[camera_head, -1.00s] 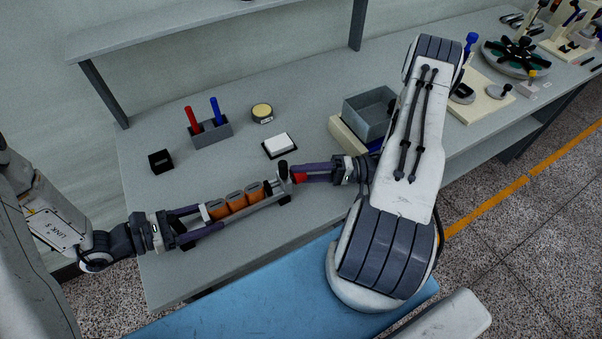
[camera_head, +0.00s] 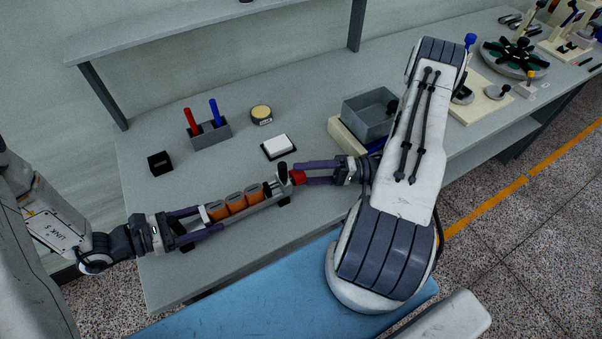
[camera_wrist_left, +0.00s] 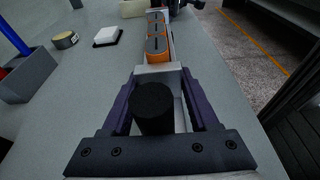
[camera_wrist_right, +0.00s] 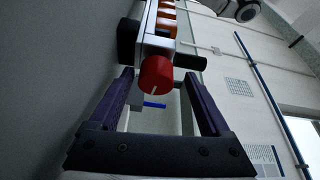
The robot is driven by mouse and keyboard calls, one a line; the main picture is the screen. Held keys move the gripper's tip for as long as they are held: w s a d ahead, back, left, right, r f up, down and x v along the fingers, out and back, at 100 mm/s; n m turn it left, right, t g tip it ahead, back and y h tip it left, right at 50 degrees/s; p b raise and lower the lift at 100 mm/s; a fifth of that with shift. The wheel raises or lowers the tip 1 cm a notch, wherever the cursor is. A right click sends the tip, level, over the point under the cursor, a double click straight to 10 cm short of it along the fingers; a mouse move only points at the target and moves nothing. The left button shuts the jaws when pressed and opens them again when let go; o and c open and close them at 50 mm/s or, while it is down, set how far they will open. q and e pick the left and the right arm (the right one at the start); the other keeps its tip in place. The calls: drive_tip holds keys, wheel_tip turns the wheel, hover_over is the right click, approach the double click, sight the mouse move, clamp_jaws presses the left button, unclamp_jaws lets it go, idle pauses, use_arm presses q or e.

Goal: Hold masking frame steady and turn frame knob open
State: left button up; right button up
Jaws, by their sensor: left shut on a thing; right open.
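The masking frame (camera_head: 245,206) is a long grey frame holding several orange pieces, lying over the front of the table. My left gripper (camera_head: 203,218) is shut on its left end; the left wrist view shows the fingers on either side of a grey end block (camera_wrist_left: 158,70), with a black cylinder (camera_wrist_left: 153,108) between them. The red frame knob (camera_head: 298,178) is at the frame's right end. My right gripper (camera_head: 300,174) is open around the knob. In the right wrist view the knob (camera_wrist_right: 157,73), with a white mark, sits between the fingertips, apart from both.
A grey holder (camera_head: 211,134) with a red and a blue stick, a yellow round tin (camera_head: 262,113), a white pad (camera_head: 278,146) and a black block (camera_head: 160,162) stand behind the frame. A grey bin (camera_head: 368,120) is right of them, partly behind my right arm.

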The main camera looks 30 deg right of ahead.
drive_tip(key=v, duration=0.6)
drive_tip(key=shift+s+d+f, duration=0.1)
drive_tip(key=shift+s+d, duration=0.2)
drive_tip(key=shift+s+d+r+m+g, duration=0.15)
drive_tip(key=shift+d+r+m+g, duration=0.2)
drive_tip(key=shift+m, duration=0.25)
drive_tip(key=shift+d+r+m+g+h, duration=0.25)
drive_tip(key=shift+d+m+h, duration=0.1)
drive_tip(key=shift+m, duration=0.25)
drive_tip(key=shift+d+r+m+g+h, duration=0.15)
drive_tip(key=shift+d+m+g+h, duration=0.15)
drive_tip(key=shift+m, duration=0.3)
drive_tip(key=m, duration=0.1)
drive_tip(key=d+r+m+h, duration=0.1)
drive_tip(key=m, duration=0.1)
drive_tip(key=d+m+g, duration=0.1)
drive_tip(key=shift+r+m+h, duration=0.25)
drive_tip(key=shift+m, duration=0.05)
drive_tip(key=x, duration=1.2)
drive_tip(key=shift+d, duration=0.1)
